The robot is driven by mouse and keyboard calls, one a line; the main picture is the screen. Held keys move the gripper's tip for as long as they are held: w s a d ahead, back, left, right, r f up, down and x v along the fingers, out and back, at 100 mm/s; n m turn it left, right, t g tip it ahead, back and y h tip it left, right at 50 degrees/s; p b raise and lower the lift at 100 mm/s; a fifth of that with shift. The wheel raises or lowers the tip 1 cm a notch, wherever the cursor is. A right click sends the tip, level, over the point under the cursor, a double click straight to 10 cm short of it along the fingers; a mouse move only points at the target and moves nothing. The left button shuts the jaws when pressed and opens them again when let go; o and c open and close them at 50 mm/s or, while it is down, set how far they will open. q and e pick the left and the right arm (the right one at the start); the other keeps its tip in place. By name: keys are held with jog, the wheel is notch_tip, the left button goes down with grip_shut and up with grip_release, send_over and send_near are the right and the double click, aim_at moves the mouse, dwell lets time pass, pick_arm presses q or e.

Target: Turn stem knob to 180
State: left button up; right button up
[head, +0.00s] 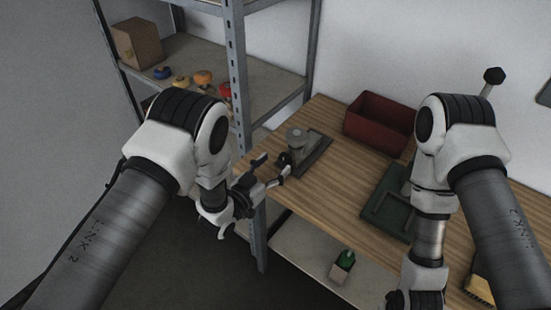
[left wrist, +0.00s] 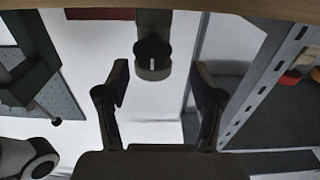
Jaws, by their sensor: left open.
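The stem knob (left wrist: 153,55) is a dark round knob with a short white mark, on the front of a grey fixture. In the left wrist view the mark runs upright in the picture. In the head view the grey fixture (head: 298,141) stands on a dark base at the table's left end, and the knob (head: 284,159) shows small on its near side. My left gripper (head: 272,166) is open, in front of the knob. In the left wrist view its two fingers (left wrist: 162,88) are spread apart, with the knob ahead between them and touching neither. My right gripper is out of view.
The wooden table (head: 335,200) bears a dark red bin (head: 380,123) and a dark green tray (head: 388,203). A metal shelf post (head: 240,90) stands close beside my left arm. The shelf holds a cardboard box (head: 136,42) and several coloured knobs. A green object (head: 346,259) is on the lower shelf.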

aim_at(285, 158)
pick_arm(q)
jog(key=shift+w+d, duration=0.2)
jog(key=shift+d, duration=0.35)
jog(key=shift+w+d, duration=0.2)
jog(key=shift+d, duration=0.35)
jog(key=shift+w+d+f, duration=0.1)
jog(key=shift+w+f, duration=0.05)
jog(key=shift+w, duration=0.15)
jog(key=shift+c, duration=0.6)
jog(key=shift+a, duration=0.3)
jog(key=c, duration=1)
jog(key=shift+d, duration=0.1)
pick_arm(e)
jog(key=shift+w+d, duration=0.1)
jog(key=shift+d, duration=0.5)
